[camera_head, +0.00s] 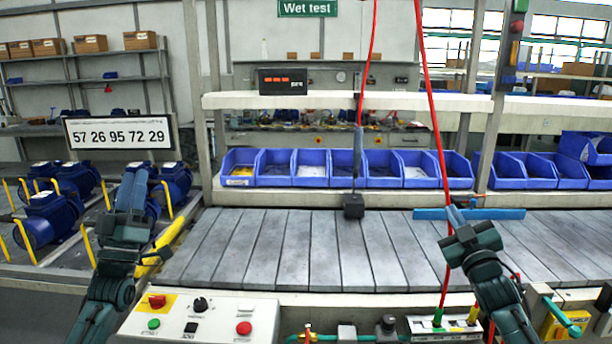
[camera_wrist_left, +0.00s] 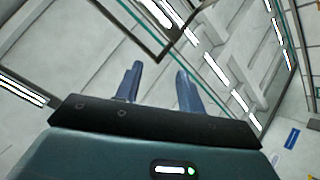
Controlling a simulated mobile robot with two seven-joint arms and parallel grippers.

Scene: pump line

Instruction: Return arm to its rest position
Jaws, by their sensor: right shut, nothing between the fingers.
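My left arm comes in from the lower left, and its gripper (camera_head: 132,188) is raised, pointing up in front of the blue pumps. In the left wrist view the two fingers of the left gripper (camera_wrist_left: 158,88) stand apart with nothing between them, and the ceiling and windows show beyond. My right arm comes in from the lower right. Its gripper (camera_head: 455,214) points up over the front right of the slatted conveyor (camera_head: 300,245), shut and empty, close beside the red hose (camera_head: 435,120).
Blue bins (camera_head: 310,170) line the shelf behind the conveyor. A dark tool (camera_head: 354,205) hangs on a red cable over it. A control panel (camera_head: 200,318) with buttons stands at the front left. Blue pumps (camera_head: 50,215) with yellow bars stand left. A blue bar (camera_head: 495,214) lies at right.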

